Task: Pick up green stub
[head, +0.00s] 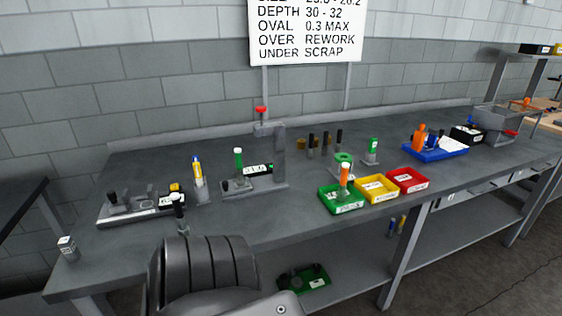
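A small green upright piece (238,158) stands on the press-like fixture with the red knob (261,112), left of centre on the bench. Another green upright piece (374,146) stands on a small grey stand farther right. I cannot tell which of the two is the green stub. Neither gripper is in view. A dark grey ribbed part of my own body fills the bottom left of the picture and hides part of the bench's front edge.
The grey bench (300,213) holds green (341,208), yellow (377,198) and red (408,188) bins and a blue tray (437,155).

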